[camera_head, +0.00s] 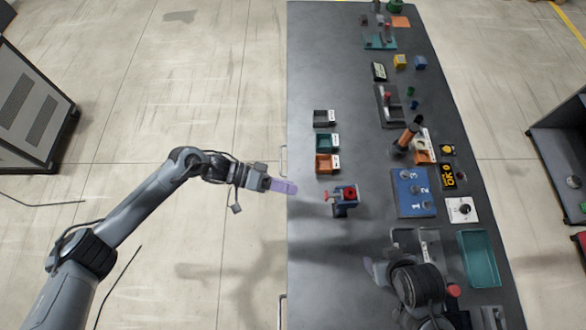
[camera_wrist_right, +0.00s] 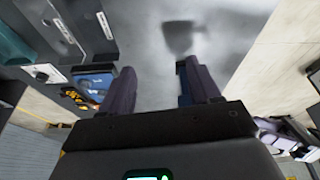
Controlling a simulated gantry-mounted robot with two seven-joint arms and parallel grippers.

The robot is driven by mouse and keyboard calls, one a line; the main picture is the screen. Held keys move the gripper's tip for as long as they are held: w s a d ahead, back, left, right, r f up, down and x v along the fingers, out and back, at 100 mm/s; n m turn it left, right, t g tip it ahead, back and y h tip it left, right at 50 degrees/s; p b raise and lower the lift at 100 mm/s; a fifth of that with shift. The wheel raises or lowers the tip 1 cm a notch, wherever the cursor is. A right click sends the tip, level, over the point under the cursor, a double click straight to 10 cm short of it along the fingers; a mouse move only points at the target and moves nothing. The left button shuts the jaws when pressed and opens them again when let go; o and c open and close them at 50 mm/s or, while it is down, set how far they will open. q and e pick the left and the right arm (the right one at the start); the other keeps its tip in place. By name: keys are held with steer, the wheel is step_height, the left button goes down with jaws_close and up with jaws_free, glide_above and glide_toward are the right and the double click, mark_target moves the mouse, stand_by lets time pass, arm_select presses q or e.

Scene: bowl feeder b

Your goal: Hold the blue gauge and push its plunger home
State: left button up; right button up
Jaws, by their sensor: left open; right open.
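The blue gauge (camera_head: 345,192) stands on the dark table, near its left edge in the head view. It has a red round part, and a small orange-red tip, perhaps the plunger, sticks out to its left. My left gripper (camera_head: 284,187) is open at the table's left edge, its purple fingers pointing right towards the gauge, with a gap between. My right gripper (camera_head: 375,270) is open, below and right of the gauge, partly hidden by its own wrist. In the right wrist view its two fingers (camera_wrist_right: 160,88) are apart with nothing clearly between them; blue shows behind one finger.
Grey, teal and orange bins (camera_head: 325,164) stand above the gauge. A blue numbered board (camera_head: 413,193) lies to its right, with an orange-and-black cylinder above it. A teal tray (camera_head: 480,258) lies at the lower right. The table around the gauge is mostly clear.

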steer(key=o, duration=0.4)
steer(key=shift+w+a, duration=0.35)
steer(key=shift+w, duration=0.05)
steer(key=w+a+r+n+t+y, duration=0.2)
steer(key=w+a+r+t+y, duration=0.1)
steer(key=w+a+r, duration=0.5)
steer(key=w+a+r+n+t+y, duration=0.2)
steer(key=w+a+r+n+t, duration=0.15)
steer(key=w+a, duration=0.45)
steer(key=s+a+r+n+g+y, duration=0.1)
steer(key=s+a+n+g+y, duration=0.3)
steer(key=a, duration=0.5)
steer(key=s+a+r+n+g+y, duration=0.1)
steer(key=s+a+n+y, duration=0.15)
steer(key=a+n, duration=0.55)
steer(key=g+h, duration=0.5)
steer(key=h, duration=0.7)
glide_above(343, 203)
steer(key=w+d, duration=0.2)
steer(key=shift+y, duration=0.25)
steer(key=f, duration=0.9)
steer(key=shift+w+a, duration=0.2)
steer(key=shift+w+d, duration=0.15)
steer(key=shift+d, duration=0.2)
steer(key=shift+d+f, duration=0.15)
step_height(343, 203, down, 10)
steer(key=shift+f, duration=0.1)
